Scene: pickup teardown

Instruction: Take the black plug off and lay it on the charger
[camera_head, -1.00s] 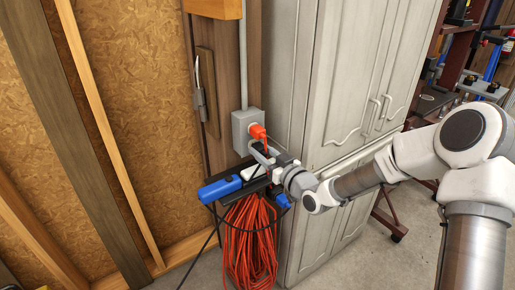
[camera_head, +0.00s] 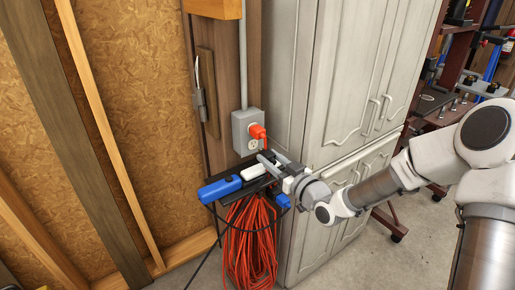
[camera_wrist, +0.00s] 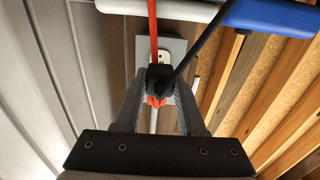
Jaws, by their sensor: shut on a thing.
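My gripper (camera_head: 270,158) is shut on the black plug (camera_wrist: 160,78), which sits between the fingertips in the wrist view, with a black cord running up and right from it. In the head view the plug is hidden by the fingers. The plug is out of the grey outlet box (camera_head: 246,131); the lower socket (camera_head: 253,145) shows bare. An orange plug (camera_head: 258,131) stays in the upper socket. Below the outlet is a long blue and white body (camera_head: 220,188) on a dark support, possibly the charger; I cannot tell for sure.
A coiled orange cord (camera_head: 250,240) hangs below the blue and white body. The orange plug's cord (camera_wrist: 152,30) runs close to my fingers. A pale cabinet (camera_head: 335,90) stands just right of the outlet. A bare wood-framed wall (camera_head: 130,110) is on the left.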

